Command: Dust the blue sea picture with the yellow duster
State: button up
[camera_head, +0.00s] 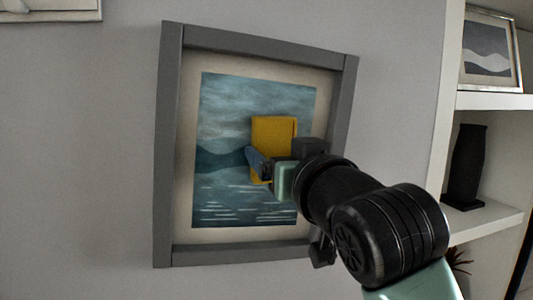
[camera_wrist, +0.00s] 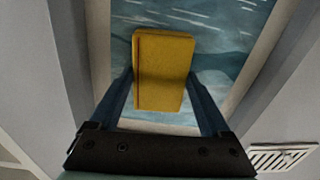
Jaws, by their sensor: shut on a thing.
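The blue sea picture (camera_head: 222,120) hangs on the wall in a grey frame with a pale mat; it also shows in the wrist view (camera_wrist: 225,65). The yellow duster (camera_head: 273,130) is a block in front of the middle-right of the picture. My gripper (camera_head: 262,165) is shut on the duster, with one blue finger on each side of it in the wrist view (camera_wrist: 160,90). The duster overlaps the picture in both views; I cannot tell whether it touches the surface. My arm hides the frame's lower right part.
A white shelf unit (camera_head: 490,101) stands at the right, close to my arm. It holds a small framed picture (camera_head: 486,50) and a dark vase (camera_head: 467,165). Another frame (camera_head: 50,8) shows at the top left. The wall left of the picture is bare.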

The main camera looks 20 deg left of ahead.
jog(key=w+d, duration=0.1)
jog(key=d, duration=0.1)
jog(key=shift+w+d+f, duration=0.2)
jog(key=shift+w+d, duration=0.1)
jog(key=shift+w, duration=0.1)
jog(key=shift+b+v, duration=0.85)
jog(key=shift+v, duration=2.15)
jog(key=shift+b+v, duration=0.35)
jog(key=shift+v, duration=1.15)
